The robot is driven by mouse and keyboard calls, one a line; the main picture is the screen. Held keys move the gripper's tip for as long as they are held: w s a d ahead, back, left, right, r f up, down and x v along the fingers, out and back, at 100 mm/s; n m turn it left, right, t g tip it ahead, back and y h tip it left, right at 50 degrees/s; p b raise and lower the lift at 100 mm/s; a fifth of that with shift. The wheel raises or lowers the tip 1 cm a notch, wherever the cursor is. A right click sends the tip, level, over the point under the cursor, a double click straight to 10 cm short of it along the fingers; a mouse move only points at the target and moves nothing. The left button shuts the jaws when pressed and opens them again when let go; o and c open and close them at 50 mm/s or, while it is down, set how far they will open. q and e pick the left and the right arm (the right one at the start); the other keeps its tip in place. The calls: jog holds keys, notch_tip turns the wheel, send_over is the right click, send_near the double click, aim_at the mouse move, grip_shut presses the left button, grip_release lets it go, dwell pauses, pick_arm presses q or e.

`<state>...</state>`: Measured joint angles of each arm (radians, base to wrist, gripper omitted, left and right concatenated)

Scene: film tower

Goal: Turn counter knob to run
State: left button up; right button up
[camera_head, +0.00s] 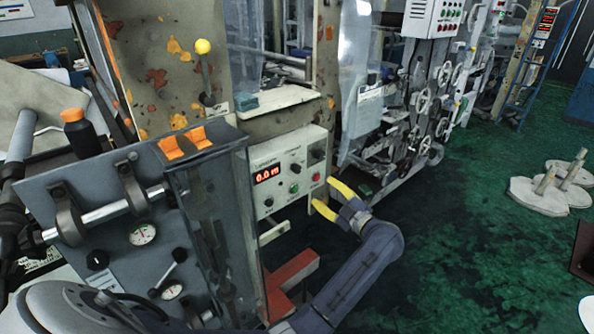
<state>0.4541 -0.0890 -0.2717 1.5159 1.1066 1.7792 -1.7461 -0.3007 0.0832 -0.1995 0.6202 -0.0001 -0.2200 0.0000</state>
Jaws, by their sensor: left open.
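The counter panel (279,166) is a pale box on the machine's front, near the middle of the view. Its red display (267,174) reads about 0.0 m. Small knobs and buttons sit to the right of the display, including a green one (294,188) and a dark round one at the upper right (318,155). Knob labels are too small to read, so I cannot tell which way the counter knob points. My left gripper (322,192), with yellow fingers, is open and empty just right of the panel's lower right corner. My right gripper is not in view.
A grey console (110,215) with clamps, gauges and an orange-capped dark bottle (80,132) stands at the left. A yellow-knobbed lever (204,70) rises behind it. A red bracket (292,270) is below the panel.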

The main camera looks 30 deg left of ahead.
aim_at(298, 170)
pick_arm(q)
jog(key=x, duration=1.6)
grip_shut()
